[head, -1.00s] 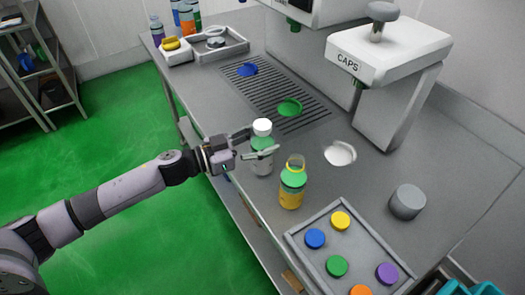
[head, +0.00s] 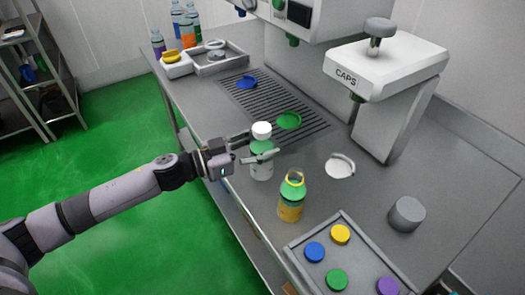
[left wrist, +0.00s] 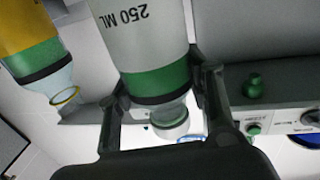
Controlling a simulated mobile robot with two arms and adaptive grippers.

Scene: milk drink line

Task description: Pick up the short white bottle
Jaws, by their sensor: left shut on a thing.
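The short white bottle (head: 261,172) stands upright near the counter's front edge, with a green shoulder band and a white cap. My left gripper (head: 262,147) reaches in from the left with its fingers shut around the bottle's upper part. In the left wrist view the bottle (left wrist: 150,50) shows upside down with "250 ML" on it, between the two fingers. Whether its base touches the counter is hard to tell. My right gripper is not in view.
An orange-yellow bottle (head: 290,207) with a green shoulder stands close at the right. A grey tray (head: 294,249) holds several coloured caps. A grey cylinder (head: 407,214) and the CAPS machine (head: 387,68) are further right. A slotted grate (head: 268,104) lies behind.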

